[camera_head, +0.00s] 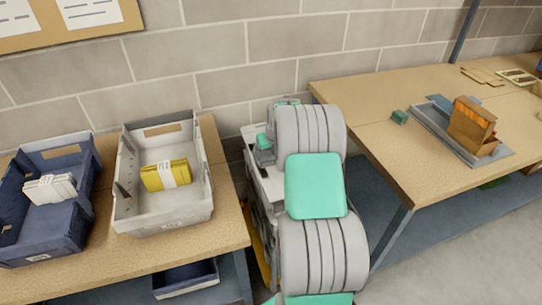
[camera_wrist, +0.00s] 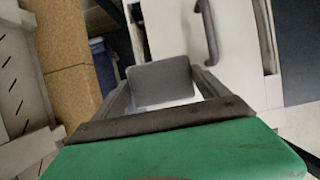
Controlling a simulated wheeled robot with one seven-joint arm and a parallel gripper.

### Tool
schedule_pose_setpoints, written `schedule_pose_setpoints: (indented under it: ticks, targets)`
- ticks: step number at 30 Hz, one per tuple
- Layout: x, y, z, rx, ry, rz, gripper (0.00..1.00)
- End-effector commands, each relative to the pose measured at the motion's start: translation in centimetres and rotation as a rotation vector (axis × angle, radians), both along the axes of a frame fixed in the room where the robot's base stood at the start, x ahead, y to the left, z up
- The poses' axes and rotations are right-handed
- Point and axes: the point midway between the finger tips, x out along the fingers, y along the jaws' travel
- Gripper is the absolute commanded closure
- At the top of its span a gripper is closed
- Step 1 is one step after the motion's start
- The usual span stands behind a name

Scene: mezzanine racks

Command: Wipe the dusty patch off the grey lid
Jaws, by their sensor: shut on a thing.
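My gripper (camera_wrist: 163,71) is shut on a dark grey rounded block (camera_wrist: 160,84) in the wrist view. Below the block is a pale surface (camera_wrist: 178,38) with a dark curved handle (camera_wrist: 209,32), which may be the lid. I cannot tell whether the block touches it. In the head view my gripper (camera_head: 264,150) is small beside my arm, over a pale-topped unit (camera_head: 270,183) between the two benches. My arm covers much of that unit. I cannot make out the dusty patch in either view.
On the left bench (camera_head: 120,262) are a dark blue bin (camera_head: 72,225) with a white bundle and a grey bin (camera_head: 168,220) with a yellow bundle. The right bench (camera_head: 385,150) holds a tray (camera_head: 440,125) with an orange-brown box (camera_head: 470,125). A block wall stands behind.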

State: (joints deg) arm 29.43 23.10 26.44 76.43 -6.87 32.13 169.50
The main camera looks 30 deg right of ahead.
Motion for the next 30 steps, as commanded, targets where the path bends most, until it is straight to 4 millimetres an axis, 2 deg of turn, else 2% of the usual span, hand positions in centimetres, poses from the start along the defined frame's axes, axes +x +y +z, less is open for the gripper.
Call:
schedule_pose_setpoints:
  ticks: [3,10,30]
  targets:
    - [0.0,0.0,1.5,0.0,-0.001,0.0,0.52]
    - [0.1,0.1,2.9,0.0,-0.001,0.002,0.52]
    - [0.0,0.2,3.0,0.0,0.0,0.011,0.52]
